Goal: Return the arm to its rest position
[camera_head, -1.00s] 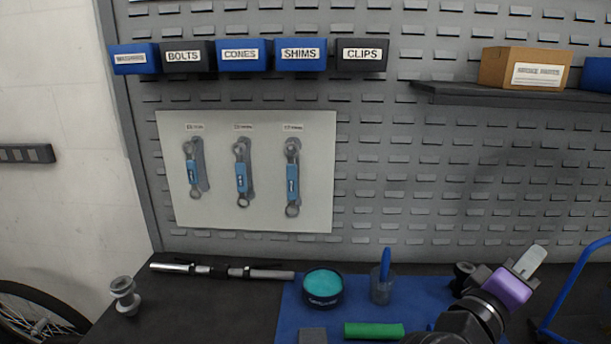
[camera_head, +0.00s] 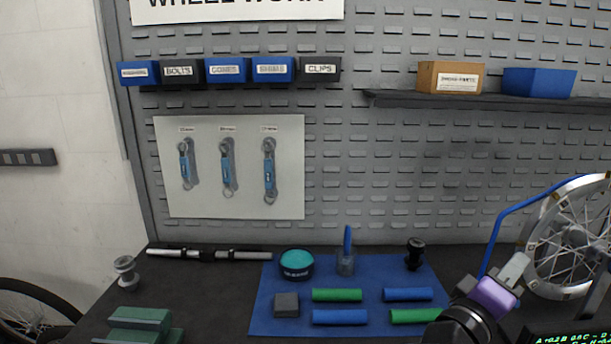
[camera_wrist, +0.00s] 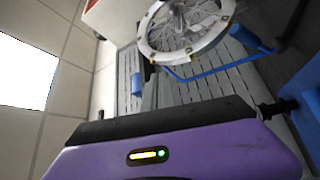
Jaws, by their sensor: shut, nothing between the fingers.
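My gripper (camera_head: 515,267) is at the lower right in the head view, raised in front of the bench with its pale tip pointing up and right. Its purple body (camera_head: 494,295) is joined to my dark arm. The fingers look shut and hold nothing. In the wrist view the purple housing (camera_wrist: 180,155) with a small lit indicator fills the bottom. Beyond it are a spoked wheel (camera_wrist: 185,25), a blue stand and the tilted pegboard (camera_wrist: 205,87).
A shelf (camera_head: 400,100) is above.

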